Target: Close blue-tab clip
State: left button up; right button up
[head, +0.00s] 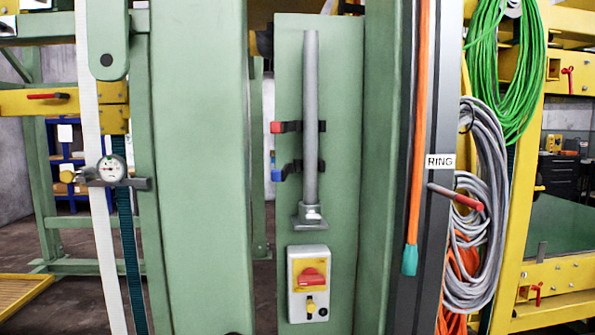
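The blue-tab clip (292,168) is a small black clip on the narrow green panel (342,90), low behind a grey upright tube. Its blue tab (277,174) sticks out to the left and sits a little lower than the black part, which looks bent. Black parts show on both sides of the tube (311,110), which hides the middle. I cannot tell whether the clip is open or closed. Above it is a similar red-tab clip (290,127), with its black part nearly level. Neither of my grippers is in view.
A switch box (308,310) with a red knob is below the tube's foot (310,215). Wide green posts (200,170) flank the panel. At the right are a RING label (439,161), a red-ended rod (465,199) and hanging cable coils. A gauge (111,168) is at the left.

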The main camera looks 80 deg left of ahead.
aim_at(277, 175)
jog(key=k, duration=0.85)
jog(key=u, duration=1.85)
jog(key=i, duration=0.35)
jog(key=u, duration=2.05)
jog(key=i, duration=0.15)
jog(key=z, duration=1.5)
